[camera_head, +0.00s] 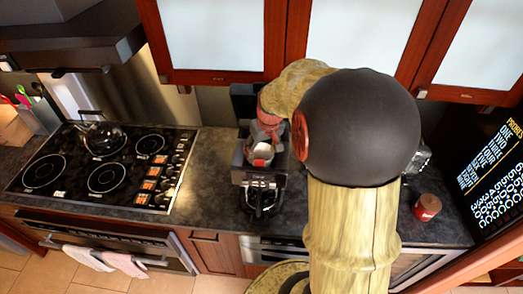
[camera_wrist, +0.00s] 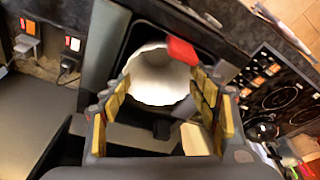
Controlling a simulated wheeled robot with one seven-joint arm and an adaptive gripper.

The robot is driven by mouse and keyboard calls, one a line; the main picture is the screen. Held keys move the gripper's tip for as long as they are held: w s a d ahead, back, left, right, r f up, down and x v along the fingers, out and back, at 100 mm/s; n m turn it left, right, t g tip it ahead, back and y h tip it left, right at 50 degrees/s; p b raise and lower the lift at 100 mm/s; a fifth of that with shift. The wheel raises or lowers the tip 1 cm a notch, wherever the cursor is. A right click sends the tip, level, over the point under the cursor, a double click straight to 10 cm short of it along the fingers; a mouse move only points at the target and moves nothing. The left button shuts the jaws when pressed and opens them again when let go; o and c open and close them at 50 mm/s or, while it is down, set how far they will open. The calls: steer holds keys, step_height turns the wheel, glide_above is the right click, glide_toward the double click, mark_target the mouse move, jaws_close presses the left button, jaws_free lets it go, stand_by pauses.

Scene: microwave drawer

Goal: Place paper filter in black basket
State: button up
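The white paper filter (camera_wrist: 158,76) is round and cup-shaped. It sits inside the dark opening of the black basket (camera_wrist: 122,38), with its mouth facing the wrist camera. In the head view the filter (camera_head: 263,151) shows small and white at the coffee machine (camera_head: 240,178). My gripper (camera_wrist: 160,82) is above the filter with its fingers wide apart, one on each side. No clear contact between fingertips and filter shows.
A red tab (camera_wrist: 182,51) stands at the basket's rim. A glass carafe (camera_head: 262,198) sits below in the machine. The stove (camera_head: 105,172) with a kettle is at left. A red-brown jar (camera_head: 427,207) is at right. Cabinets (camera_head: 215,40) hang above. Counter left of the machine is clear.

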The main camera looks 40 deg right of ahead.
steer(key=o, duration=0.4)
steer(key=shift+r, duration=0.15)
steer(key=d+v, duration=0.1)
steer(key=v, duration=1)
steer(key=s+a+r+n+t, duration=0.1)
steer(key=a+r, duration=0.1)
steer(key=a, duration=0.6)
steer(key=s+a+r+n, duration=0.1)
steer(key=s+a+r, duration=0.15)
steer(key=a, duration=0.45)
steer(key=s+a, duration=0.2)
steer(key=a, duration=0.2)
steer(key=s+a+n+t, duration=0.1)
steer(key=s+a, duration=0.2)
steer(key=a, duration=0.1)
steer(key=s+a+n+y, duration=0.1)
steer(key=s+a, duration=0.2)
steer(key=a, duration=0.1)
steer(key=shift+s+f+t, duration=0.15)
steer(key=shift+f+t, duration=0.1)
steer(key=shift+t, duration=0.15)
steer(key=shift+b, duration=0.3)
